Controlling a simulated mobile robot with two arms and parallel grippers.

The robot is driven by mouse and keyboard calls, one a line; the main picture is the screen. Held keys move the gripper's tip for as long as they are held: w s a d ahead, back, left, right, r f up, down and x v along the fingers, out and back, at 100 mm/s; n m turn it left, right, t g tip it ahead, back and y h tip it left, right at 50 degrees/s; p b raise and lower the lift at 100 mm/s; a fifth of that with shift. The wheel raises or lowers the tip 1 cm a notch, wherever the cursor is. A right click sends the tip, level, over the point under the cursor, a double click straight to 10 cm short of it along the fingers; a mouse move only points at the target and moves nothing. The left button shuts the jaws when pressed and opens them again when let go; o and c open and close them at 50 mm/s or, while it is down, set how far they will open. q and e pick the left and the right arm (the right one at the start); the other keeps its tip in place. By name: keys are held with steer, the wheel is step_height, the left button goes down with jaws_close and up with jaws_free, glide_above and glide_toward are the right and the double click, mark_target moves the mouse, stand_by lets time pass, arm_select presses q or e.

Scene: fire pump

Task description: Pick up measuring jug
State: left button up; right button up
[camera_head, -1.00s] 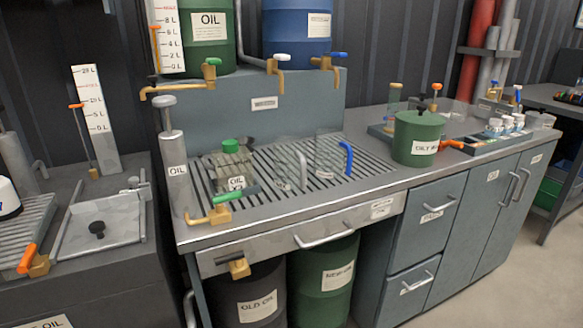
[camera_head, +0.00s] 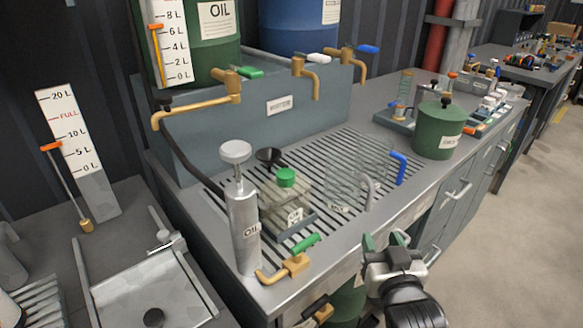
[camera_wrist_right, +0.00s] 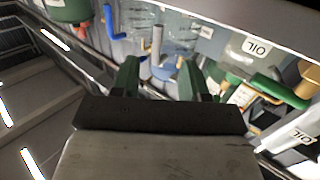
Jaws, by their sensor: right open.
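Two clear jugs stand on the slatted drain top. The one with the grey handle (camera_head: 370,193) is nearer, and the one with the blue handle (camera_head: 400,167) is just behind it to the right. I cannot tell which is the measuring jug. My right gripper (camera_head: 384,244) is open and empty at the counter's front edge, in front of the grey handle and apart from it. In the right wrist view, the grey handle (camera_wrist_right: 157,42) shows beyond and between the open fingers (camera_wrist_right: 158,75), with the blue handle (camera_wrist_right: 116,18) to the left. My left gripper is not in view.
A green-lidded oil bottle (camera_head: 287,200) and a silver oil pump (camera_head: 242,220) stand left of the jugs. A green-handled tap (camera_head: 290,262) is at the front edge. A green oily-waste can (camera_head: 437,132) stands to the right. Taps (camera_head: 310,75) overhang the back.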

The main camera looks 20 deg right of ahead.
mark_target(370, 203)
steer(key=shift+t, duration=0.3)
steer(key=w, duration=0.1)
steer(key=w+d+r, duration=0.1)
steer(key=w, duration=0.2)
steer(key=shift+w+d+r, duration=0.25)
steer(key=shift+w+r, duration=0.1)
steer(key=x, duration=0.6)
steer(key=shift+f, duration=0.15)
jaws_close()
